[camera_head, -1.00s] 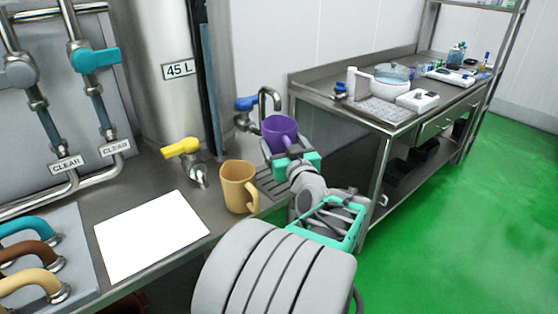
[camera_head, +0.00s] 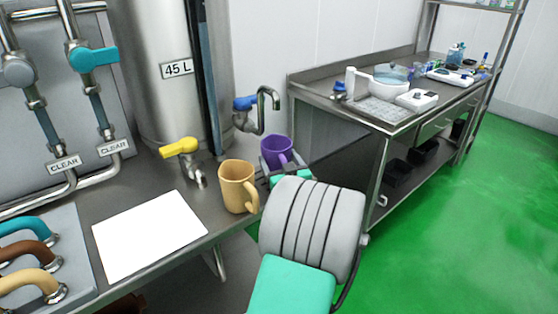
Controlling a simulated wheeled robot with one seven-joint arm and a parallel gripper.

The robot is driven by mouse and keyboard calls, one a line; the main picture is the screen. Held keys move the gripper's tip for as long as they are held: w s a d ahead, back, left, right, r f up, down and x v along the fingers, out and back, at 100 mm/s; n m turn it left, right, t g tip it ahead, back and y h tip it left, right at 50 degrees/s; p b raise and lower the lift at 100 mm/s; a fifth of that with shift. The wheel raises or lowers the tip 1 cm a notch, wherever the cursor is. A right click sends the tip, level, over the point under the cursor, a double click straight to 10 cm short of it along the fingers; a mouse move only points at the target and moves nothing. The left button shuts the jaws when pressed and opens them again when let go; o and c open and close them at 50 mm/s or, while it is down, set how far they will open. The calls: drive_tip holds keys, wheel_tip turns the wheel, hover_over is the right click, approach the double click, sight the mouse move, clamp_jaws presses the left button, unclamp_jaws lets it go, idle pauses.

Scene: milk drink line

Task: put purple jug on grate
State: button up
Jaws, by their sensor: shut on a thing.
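The purple jug (camera_head: 274,152) is upright below and just right of the spout of the blue-handled tap (camera_head: 246,104). My gripper (camera_head: 280,168) is shut on the jug, with its dark fingers at the jug's lower part. The jug's base is hidden by the fingers and my arm. The grate is hidden behind my arm and gripper, so I cannot tell whether the jug touches it.
A tan jug (camera_head: 236,186) stands on the steel counter (camera_head: 150,180) close to the left of my gripper. A yellow-handled tap (camera_head: 181,148) is behind it. A white sheet (camera_head: 150,234) lies at the front left. A second steel bench (camera_head: 330,99) is at the right.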

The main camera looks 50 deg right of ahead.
drive_tip(key=o, duration=1.5)
drive_tip(key=shift+c, duration=0.2)
drive_tip(key=shift+r, duration=0.1)
drive_tip(key=shift+s+r+p, duration=0.1)
drive_tip(key=shift+p, duration=0.25)
drive_tip(key=b+v, duration=0.2)
drive_tip(key=v, duration=1)
